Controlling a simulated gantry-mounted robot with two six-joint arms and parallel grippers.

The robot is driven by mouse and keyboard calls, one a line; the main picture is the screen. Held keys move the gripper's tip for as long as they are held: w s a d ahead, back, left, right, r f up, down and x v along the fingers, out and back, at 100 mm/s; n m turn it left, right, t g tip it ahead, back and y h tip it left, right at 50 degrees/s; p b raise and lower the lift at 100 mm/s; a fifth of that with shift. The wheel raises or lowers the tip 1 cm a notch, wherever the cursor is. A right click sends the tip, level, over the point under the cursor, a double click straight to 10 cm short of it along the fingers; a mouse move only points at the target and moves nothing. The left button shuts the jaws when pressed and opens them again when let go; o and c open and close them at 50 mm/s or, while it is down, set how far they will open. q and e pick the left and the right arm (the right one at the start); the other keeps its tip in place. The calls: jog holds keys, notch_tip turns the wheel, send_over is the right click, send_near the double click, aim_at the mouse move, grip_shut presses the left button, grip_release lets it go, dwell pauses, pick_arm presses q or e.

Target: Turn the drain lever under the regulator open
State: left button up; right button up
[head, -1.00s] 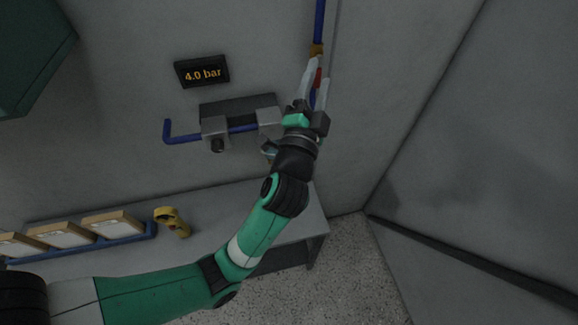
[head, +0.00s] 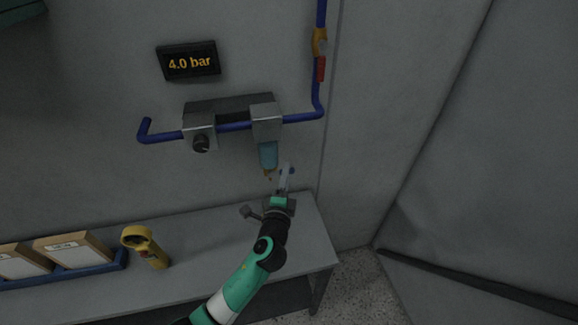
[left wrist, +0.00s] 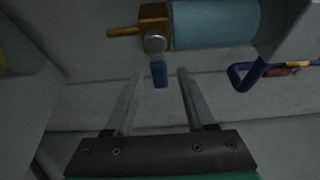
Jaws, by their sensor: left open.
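The regulator (head: 200,130) is a grey block on the wall with a black knob. To its right a teal bowl (head: 268,154) hangs down, with a brass drain fitting (head: 268,175) at its bottom. In the left wrist view the bowl (left wrist: 215,25) and brass drain fitting (left wrist: 154,14) lie sideways. The blue drain lever (left wrist: 159,75) sticks out from the fitting, square to its nozzle. My left gripper (head: 285,171) is open just right of the drain. In the left wrist view its fingertips (left wrist: 161,72) stand on either side of the lever, with gaps. My right gripper is out of view.
A blue pipe (head: 300,117) runs through the unit and up the wall to a yellow valve (head: 319,41) with a red handle (head: 320,69). A display (head: 188,62) reads 4.0 bar. Below, a grey bench (head: 200,245) carries boxes (head: 75,250) and a yellow tool (head: 146,246).

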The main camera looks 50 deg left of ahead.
pick_arm(q)
jog(key=b+x, duration=0.1)
jog(key=x, duration=0.4)
jog(key=shift+w+a, duration=0.2)
grip_shut()
dwell(1.1)
